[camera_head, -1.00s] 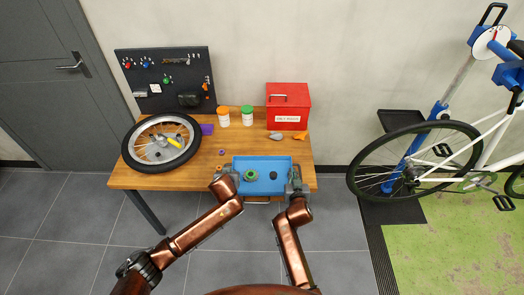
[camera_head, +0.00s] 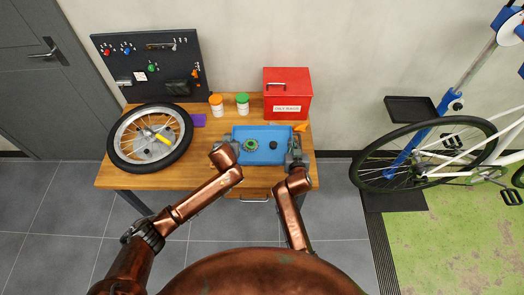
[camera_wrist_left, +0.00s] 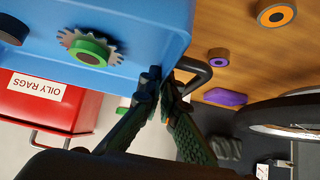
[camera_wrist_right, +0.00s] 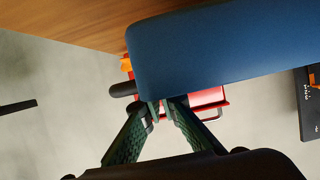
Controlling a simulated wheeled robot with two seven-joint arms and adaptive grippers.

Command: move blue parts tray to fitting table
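The blue parts tray (camera_head: 262,131) is over the workbench's front right, in front of the red box. A green-ringed gear (camera_head: 251,145) and a small dark part (camera_head: 273,145) lie in it. My left gripper (camera_head: 224,156) is at the tray's left end. In the left wrist view its fingers (camera_wrist_left: 161,84) are closed together at the tray's black handle (camera_wrist_left: 196,74). My right gripper (camera_head: 296,157) is at the right end. In the right wrist view its fingertips (camera_wrist_right: 165,105) are close together against the tray's end, beside a black handle bar (camera_wrist_right: 122,90); the grip is partly hidden.
The wooden workbench (camera_head: 150,181) also holds a wheel (camera_head: 118,142), two jars (camera_head: 216,106) (camera_head: 242,105), a red oily-rags box (camera_head: 287,90) and a pegboard (camera_head: 150,65). A bicycle (camera_head: 440,158) on a stand is at the right. Grey floor lies in front.

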